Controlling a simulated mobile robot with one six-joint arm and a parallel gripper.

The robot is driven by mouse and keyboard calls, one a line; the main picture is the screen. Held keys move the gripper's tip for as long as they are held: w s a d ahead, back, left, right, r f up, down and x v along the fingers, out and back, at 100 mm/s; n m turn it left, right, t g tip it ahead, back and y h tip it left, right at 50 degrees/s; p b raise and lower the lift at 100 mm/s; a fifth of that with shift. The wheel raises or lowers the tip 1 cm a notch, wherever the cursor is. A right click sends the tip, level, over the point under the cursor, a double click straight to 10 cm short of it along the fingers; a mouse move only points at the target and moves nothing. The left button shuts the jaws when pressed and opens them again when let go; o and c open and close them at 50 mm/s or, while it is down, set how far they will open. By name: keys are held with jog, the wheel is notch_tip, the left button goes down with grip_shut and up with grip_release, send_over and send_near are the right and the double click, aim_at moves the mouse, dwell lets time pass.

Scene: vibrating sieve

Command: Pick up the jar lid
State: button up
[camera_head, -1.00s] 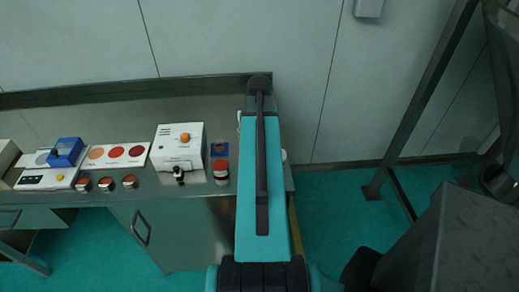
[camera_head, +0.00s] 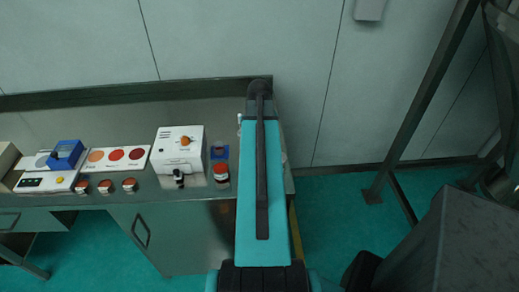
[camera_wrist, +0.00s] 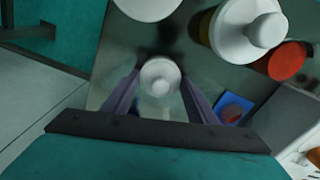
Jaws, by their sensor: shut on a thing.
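In the wrist view, a round white lid with a knob (camera_wrist: 160,76) sits between the two fingers of my gripper (camera_wrist: 160,84). The fingers are shut on it from both sides. Dark bench top shows around it, and I cannot tell whether the lid is raised or still resting on something. In the head view my arm hides the gripper and this lid.
The wrist view shows a jar with a similar white knobbed lid (camera_wrist: 238,30), another white round piece (camera_wrist: 148,6), a red-topped jar (camera_wrist: 287,62) and a blue pad (camera_wrist: 233,108). A white device (camera_head: 179,150) stands on the steel bench (camera_head: 60,108).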

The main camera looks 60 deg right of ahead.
jog(key=shift+r, duration=0.1)
jog(key=shift+d+r+b, duration=0.1)
jog(key=shift+r+b, duration=1.05)
jog(key=shift+r, duration=3.75)
